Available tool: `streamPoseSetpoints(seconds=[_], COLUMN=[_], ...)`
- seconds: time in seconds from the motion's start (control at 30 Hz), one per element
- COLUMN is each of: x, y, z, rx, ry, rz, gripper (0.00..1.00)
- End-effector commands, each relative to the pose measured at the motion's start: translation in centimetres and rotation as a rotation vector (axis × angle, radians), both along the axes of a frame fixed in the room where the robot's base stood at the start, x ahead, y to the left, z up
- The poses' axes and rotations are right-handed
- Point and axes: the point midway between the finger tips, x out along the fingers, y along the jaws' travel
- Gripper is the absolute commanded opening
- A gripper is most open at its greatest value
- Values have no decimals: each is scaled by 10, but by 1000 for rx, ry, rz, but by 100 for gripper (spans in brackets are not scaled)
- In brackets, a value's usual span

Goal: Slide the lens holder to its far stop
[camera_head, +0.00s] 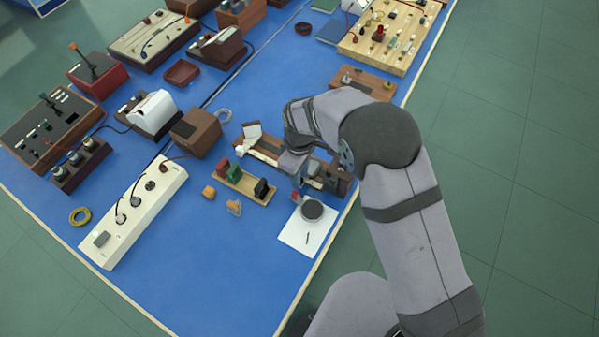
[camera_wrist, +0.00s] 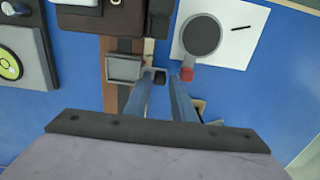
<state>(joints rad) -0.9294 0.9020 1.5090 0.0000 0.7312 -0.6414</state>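A wooden bench rail (camera_head: 268,151) with upright pieces on it runs under my wrist in the head view. In the wrist view the brown rail (camera_wrist: 109,84) runs up the picture. A grey square frame (camera_wrist: 125,68), which may be the lens holder, stands on it. My gripper (camera_wrist: 166,80) has its two fingers apart, with blue table showing between them. The fingertips are just right of the frame, close to a small dark piece (camera_wrist: 160,76); contact cannot be told.
A grey disc (camera_head: 312,210) with a red end lies on white paper (camera_head: 294,236); the disc (camera_wrist: 202,35) and red end (camera_wrist: 186,74) are near my right finger. A wooden strip with coloured blocks (camera_head: 243,186) lies left of the rail. Bare blue table (camera_head: 230,270) lies in front.

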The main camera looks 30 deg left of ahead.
Motion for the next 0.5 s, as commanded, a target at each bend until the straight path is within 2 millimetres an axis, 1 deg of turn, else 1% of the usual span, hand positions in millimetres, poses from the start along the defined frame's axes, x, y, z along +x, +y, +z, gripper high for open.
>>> streamPoseSetpoints(seconds=[0.1, 0.33, 0.37, 0.4, 0.43, 0.47, 0.5], x=[0, 0, 0, 0, 0, 0, 0], y=[0, 0, 0, 0, 0, 0, 0], z=[-4, -5, -5, -5, -5, -5, -5], rx=[0, 1, 1, 1, 1, 1, 1], ry=[0, -1, -1, -1, -1, -1, 0], rz=[0, 0, 0, 0, 0, 0, 0], gripper=[23, 23, 21, 12, 4, 0, 0])
